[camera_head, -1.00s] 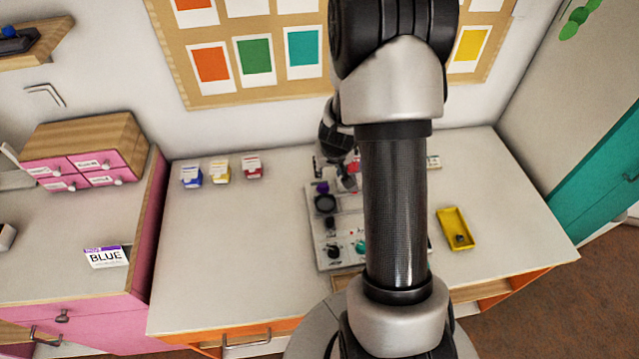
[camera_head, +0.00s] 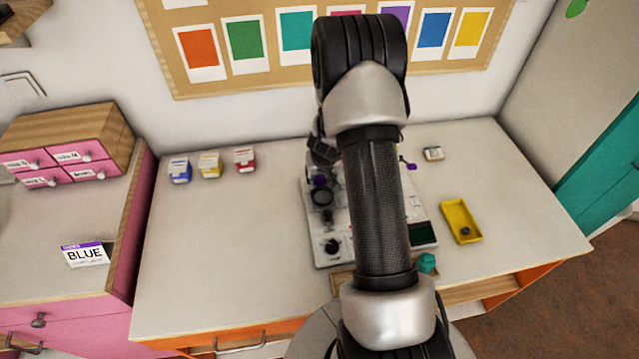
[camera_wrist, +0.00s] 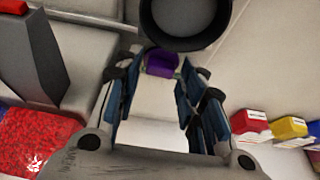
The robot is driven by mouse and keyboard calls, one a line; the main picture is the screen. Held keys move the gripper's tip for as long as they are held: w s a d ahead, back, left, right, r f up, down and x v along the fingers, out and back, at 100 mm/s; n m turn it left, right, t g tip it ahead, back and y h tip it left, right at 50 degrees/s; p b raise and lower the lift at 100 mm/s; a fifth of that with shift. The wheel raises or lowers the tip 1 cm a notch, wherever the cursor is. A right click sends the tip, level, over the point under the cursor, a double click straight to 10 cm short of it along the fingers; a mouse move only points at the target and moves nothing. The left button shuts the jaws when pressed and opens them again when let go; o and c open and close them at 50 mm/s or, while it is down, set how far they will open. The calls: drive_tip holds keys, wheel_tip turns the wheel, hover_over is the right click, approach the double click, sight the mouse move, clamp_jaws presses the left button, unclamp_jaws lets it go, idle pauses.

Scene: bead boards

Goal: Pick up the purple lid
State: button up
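A small purple piece (camera_head: 320,182), which looks like the lid, sits at the back left of the grey board (camera_head: 313,245), just behind a round black dish (camera_head: 322,198). In the wrist view the purple piece (camera_wrist: 160,62) lies between the ends of my fingers, close to the black rim (camera_wrist: 185,22). My gripper (camera_wrist: 157,78) is open, with a gap between its blue-padded fingers. Contact with the purple piece cannot be made out. In the head view my arm hides most of the gripper and the middle of the board.
Blue (camera_head: 179,170), yellow (camera_head: 209,165) and red (camera_head: 245,160) boxes stand at the back left. A yellow tray (camera_head: 448,208) with a dark piece lies at right. Another purple item (camera_head: 408,163) and a teal piece (camera_head: 427,262) show beside my arm. The table's left is clear.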

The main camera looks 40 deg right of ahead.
drive_tip(key=shift+w+d+f, duration=0.1)
drive_tip(key=shift+w+f, duration=0.05)
drive_tip(key=shift+f, duration=0.3)
drive_tip(key=shift+r, duration=0.15)
drive_tip(key=shift+c, duration=0.4)
drive_tip(key=c, duration=0.4)
drive_tip(key=shift+o, duration=0.2)
